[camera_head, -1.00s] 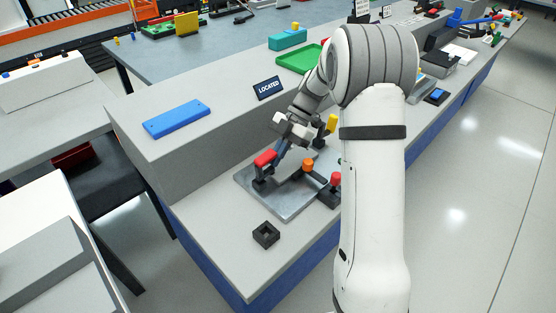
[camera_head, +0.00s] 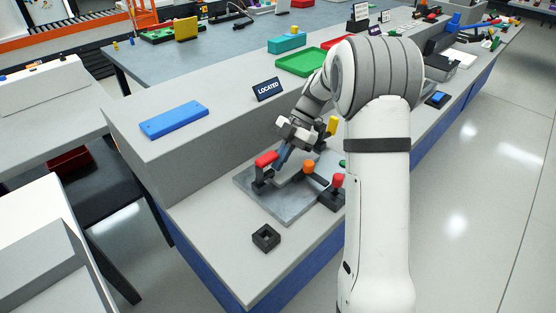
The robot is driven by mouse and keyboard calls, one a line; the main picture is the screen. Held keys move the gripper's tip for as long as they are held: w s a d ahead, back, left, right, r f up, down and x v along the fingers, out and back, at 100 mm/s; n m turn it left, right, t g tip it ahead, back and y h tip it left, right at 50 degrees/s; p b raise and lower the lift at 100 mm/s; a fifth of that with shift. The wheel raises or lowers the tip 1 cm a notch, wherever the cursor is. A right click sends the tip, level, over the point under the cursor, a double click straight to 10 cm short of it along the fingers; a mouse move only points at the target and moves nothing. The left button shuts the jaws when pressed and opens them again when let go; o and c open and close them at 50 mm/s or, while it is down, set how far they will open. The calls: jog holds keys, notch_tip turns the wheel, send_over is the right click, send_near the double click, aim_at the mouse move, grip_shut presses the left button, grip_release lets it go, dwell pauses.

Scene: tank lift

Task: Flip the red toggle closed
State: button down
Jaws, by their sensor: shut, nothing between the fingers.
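The red toggle (camera_head: 267,158) stands at the left part of a grey metal plate (camera_head: 288,205) on the bench. Its red handle sits on a dark base and slants slightly up to the right. My gripper (camera_head: 281,164) is shut and empty, pointing down just right of the red handle. The fingertips are close to the handle; I cannot tell whether they touch it. My arm hides the right side of the plate.
An orange knob (camera_head: 308,166) and a red-topped knob (camera_head: 338,181) stand on the plate to the right. A black square block (camera_head: 266,238) lies in front. A blue block (camera_head: 174,120) and a LOCATED sign (camera_head: 268,89) are on the raised ledge behind.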

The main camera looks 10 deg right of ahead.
jog(key=shift+s+f, duration=0.2)
jog(key=shift+f, duration=0.4)
jog(key=v, duration=0.8)
jog(key=shift+a+r+p, duration=0.15)
jog(key=shift+r+p, duration=0.15)
jog(key=shift+p, duration=0.1)
jog(key=shift+w+r, duration=0.1)
jog(key=shift+r, duration=0.1)
